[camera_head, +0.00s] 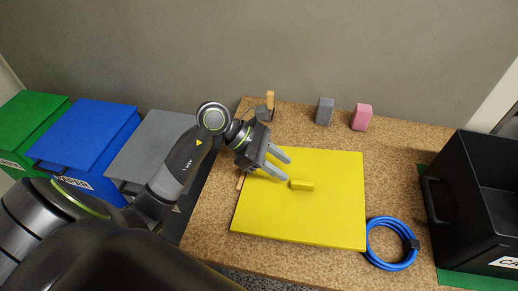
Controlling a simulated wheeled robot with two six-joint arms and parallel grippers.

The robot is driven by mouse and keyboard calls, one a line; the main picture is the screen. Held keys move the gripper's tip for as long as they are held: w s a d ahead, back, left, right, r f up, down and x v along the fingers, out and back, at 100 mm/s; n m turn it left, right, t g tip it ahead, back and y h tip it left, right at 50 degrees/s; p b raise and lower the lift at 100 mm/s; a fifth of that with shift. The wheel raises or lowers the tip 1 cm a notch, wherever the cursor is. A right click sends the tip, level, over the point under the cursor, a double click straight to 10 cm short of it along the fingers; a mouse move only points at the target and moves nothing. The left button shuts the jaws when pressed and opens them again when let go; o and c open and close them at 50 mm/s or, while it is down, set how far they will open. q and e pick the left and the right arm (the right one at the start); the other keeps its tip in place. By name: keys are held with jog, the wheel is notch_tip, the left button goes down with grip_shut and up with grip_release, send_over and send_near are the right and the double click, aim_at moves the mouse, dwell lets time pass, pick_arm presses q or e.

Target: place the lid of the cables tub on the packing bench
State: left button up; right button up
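A flat yellow lid (270,222) with a small raised yellow handle (302,185) lies on the speckled brown packing bench (400,150). My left gripper (287,169) is over the left upper part of the lid, just beside the handle's left end. Its two fingers are apart with nothing between them. Whether a fingertip touches the lid cannot be told. An open black tub (468,205), its white label cut off after "CA", stands at the right edge of the view. My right gripper is not in view.
A coiled blue cable (371,250) lies at the lid's lower right corner. A grey block (325,111), a pink block (362,117) and a wooden-handled item (270,98) stand along the back. Green (30,120), blue (95,135) and grey (150,140) lidded bins stand left.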

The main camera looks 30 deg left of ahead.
pick_arm(q)
jog(key=v, duration=0.7)
jog(key=shift+b, duration=0.3)
dwell(0.3)
